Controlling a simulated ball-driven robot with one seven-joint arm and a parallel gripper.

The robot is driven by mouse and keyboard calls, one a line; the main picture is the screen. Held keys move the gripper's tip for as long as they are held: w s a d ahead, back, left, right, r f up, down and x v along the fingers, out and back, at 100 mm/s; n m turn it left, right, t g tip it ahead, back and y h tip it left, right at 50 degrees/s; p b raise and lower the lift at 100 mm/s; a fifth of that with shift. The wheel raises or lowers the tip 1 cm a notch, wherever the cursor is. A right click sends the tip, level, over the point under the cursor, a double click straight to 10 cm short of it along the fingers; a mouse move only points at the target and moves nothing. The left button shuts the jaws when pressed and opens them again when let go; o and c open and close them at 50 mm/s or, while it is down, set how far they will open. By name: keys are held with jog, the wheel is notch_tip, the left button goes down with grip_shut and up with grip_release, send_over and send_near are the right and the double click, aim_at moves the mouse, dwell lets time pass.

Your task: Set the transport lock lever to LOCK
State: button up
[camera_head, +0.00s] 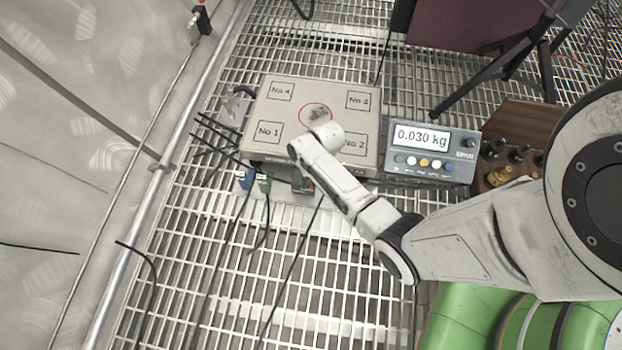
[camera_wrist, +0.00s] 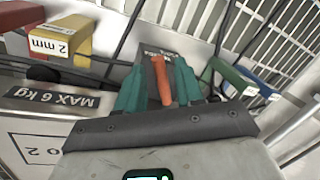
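The transport lock lever appears to be the orange-red handle (camera_wrist: 162,82) in the middle of the wrist view, in front of a metal plate (camera_wrist: 155,50). My gripper (camera_wrist: 160,72) has a teal finger on each side of it. The fingers stand apart with narrow gaps beside the handle, and no firm grip shows. In the head view my arm reaches down at the front edge of the scale (camera_head: 318,88) and hides most of the gripper and the lever. I cannot read any LOCK marking or tell the lever's position.
The scale's display (camera_head: 421,137) reads 0.030 kg. Blue (camera_head: 245,178) and green (camera_head: 265,182) plugs with cables are left of my gripper. Yellow and red blocks (camera_wrist: 60,45), one marked 2 mm, are at left in the wrist view. A wooden weight box (camera_head: 520,135) stands right.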

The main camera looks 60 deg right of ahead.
grip_shut()
jog(key=shift+d+r+n+p, duration=0.1)
jog(key=shift+n+p, duration=0.2)
jog(key=shift+s+d+n+p, duration=0.2)
jog(key=shift+d+n+p, duration=0.1)
jog(key=shift+n+p, duration=0.5)
jog(key=shift+w+d+n+g+p, duration=0.1)
jog(key=shift+d+n+g, duration=0.4)
jog(key=shift+n, duration=1.15)
jog(key=shift+s+d+n+g+p, duration=0.2)
jog(key=shift+d+n, duration=0.55)
jog(key=shift+n, duration=0.85)
jog(key=shift+w+d+n+g+p, duration=0.15)
jog(key=shift+d+n+g, duration=0.35)
jog(key=shift+n, duration=1.15)
jog(key=shift+d, duration=0.15)
